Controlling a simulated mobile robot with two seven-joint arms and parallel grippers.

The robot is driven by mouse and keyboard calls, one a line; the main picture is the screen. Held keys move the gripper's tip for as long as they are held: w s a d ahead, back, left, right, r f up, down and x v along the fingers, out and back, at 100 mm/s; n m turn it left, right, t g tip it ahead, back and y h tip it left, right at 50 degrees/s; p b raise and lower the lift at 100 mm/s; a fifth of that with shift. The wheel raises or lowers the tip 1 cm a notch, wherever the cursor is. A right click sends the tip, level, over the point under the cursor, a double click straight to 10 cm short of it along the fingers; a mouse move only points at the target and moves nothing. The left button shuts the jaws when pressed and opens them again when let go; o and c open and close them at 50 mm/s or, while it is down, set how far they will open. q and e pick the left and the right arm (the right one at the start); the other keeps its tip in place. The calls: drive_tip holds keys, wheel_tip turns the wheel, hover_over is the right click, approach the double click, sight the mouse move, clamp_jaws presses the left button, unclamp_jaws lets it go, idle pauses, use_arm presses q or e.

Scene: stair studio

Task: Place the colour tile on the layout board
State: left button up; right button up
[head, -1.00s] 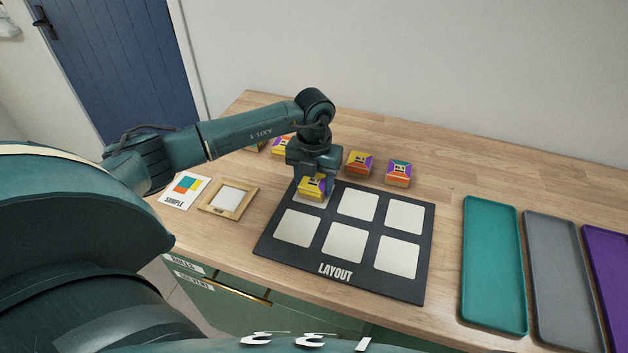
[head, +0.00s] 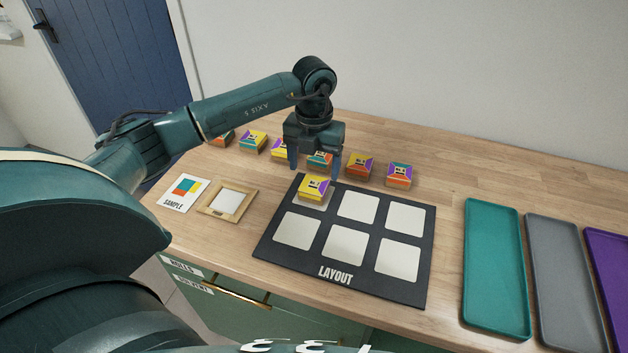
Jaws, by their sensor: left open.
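The black layout board (head: 272,252) lies on the wooden counter, with white squares in two rows. A yellow, purple and orange tile (head: 313,188) rests on its back-left square; the other squares are bare. My left gripper (head: 314,172) is open above and just behind this tile, its fingers apart and pointing down. It is not holding the tile. One tile behind the gripper is partly hidden. My right gripper is not in view.
A sample card (head: 184,192) and a small wooden frame (head: 228,199) lie left of the board. Teal (head: 495,262), grey (head: 565,275) and purple (head: 610,262) trays lie to the right. The counter between board and teal tray is clear.

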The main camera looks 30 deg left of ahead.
sight(314, 185)
use_arm(q)
wheel_tip(314, 185, up, 6)
idle(0.7)
